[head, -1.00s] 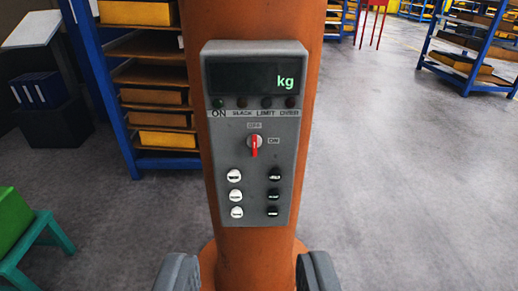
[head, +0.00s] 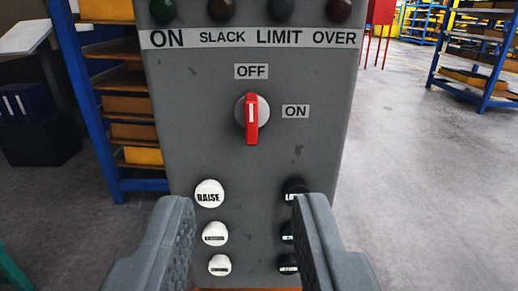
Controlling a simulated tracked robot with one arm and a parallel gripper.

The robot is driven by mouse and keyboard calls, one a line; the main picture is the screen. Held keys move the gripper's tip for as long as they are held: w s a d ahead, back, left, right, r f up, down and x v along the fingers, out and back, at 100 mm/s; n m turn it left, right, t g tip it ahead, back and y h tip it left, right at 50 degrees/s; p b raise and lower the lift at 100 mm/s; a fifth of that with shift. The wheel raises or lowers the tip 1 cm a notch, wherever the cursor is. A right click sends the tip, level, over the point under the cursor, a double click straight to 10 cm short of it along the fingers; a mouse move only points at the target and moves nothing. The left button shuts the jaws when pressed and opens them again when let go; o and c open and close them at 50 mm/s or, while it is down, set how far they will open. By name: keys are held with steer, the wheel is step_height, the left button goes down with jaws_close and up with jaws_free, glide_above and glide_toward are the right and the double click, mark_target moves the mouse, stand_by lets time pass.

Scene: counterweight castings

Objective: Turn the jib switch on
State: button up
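The jib switch (head: 251,118) is a red lever on a pale round dial, in the upper middle of the grey panel (head: 210,130). Its lever stands vertical, in line with the OFF label (head: 252,71) above it. The ON label (head: 296,111) is to the right of the dial. My gripper (head: 246,208) is open and empty, its two dark grey fingers wide apart. The fingers appear below the switch, apart from it, and partly cover the black buttons on the right.
White buttons (head: 210,193) are on the panel's lower left, with black buttons (head: 295,187) on the right. Dark lamps (head: 222,10) line the top. Blue-framed shelving (head: 85,95) stands behind left; another blue rack (head: 490,60) stands far right. The floor right of the panel is clear.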

steer(key=f, duration=0.1)
steer(key=p, duration=0.2)
glide_toward(252, 115)
steer(key=w, duration=0.7)
steer(key=shift+a, duration=0.15)
steer(key=shift+w+f, duration=0.1)
steer(key=shift+w, duration=0.8)
